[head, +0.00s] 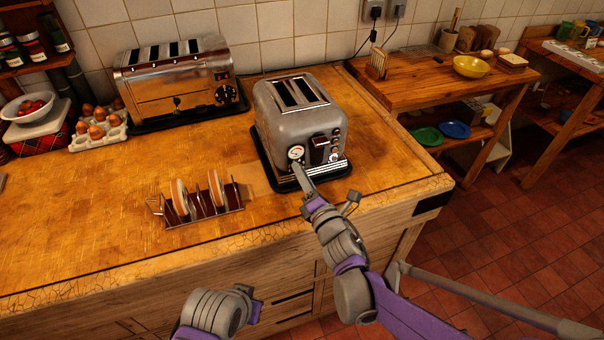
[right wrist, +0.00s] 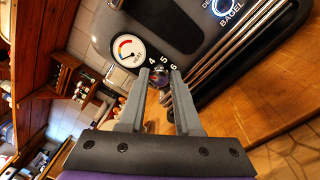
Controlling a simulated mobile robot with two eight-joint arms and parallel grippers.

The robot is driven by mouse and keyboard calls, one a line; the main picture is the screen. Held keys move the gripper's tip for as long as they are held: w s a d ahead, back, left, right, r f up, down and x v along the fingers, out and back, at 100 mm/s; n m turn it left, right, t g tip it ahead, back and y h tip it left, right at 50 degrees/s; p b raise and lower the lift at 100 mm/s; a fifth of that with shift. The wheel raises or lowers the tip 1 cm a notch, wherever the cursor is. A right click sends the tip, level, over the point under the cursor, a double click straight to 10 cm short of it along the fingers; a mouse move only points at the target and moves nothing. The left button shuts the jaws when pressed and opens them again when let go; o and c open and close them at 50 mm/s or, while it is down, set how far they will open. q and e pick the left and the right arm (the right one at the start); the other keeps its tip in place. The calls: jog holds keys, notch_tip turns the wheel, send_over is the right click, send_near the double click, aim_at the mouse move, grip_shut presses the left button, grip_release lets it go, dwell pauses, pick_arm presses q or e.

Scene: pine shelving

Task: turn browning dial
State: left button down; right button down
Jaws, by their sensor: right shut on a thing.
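The grey two-slot toaster (head: 285,122) stands on a dark tray on the wooden counter, its control face towards me. In the right wrist view, the small round browning dial (right wrist: 160,76) sits on the toaster's face, with the numbers 4, 5 and 6 beside it. My right gripper (right wrist: 158,84) is shut on the dial, one finger on each side; the fingers cover part of it. In the head view my right gripper (head: 302,172) reaches the toaster's lower front.
A round heat gauge (right wrist: 127,50) lies close to the fingers. A toast rack (head: 202,206) with bread slices stands left of the toaster. A larger chrome toaster (head: 178,85) and an egg tray (head: 98,128) are behind. The counter's front left is clear.

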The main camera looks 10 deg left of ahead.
jog(key=shift+n, duration=0.4)
jog(key=c, duration=0.6)
grip_release()
jog(key=v, duration=1)
jog(key=shift+s+d, duration=0.3)
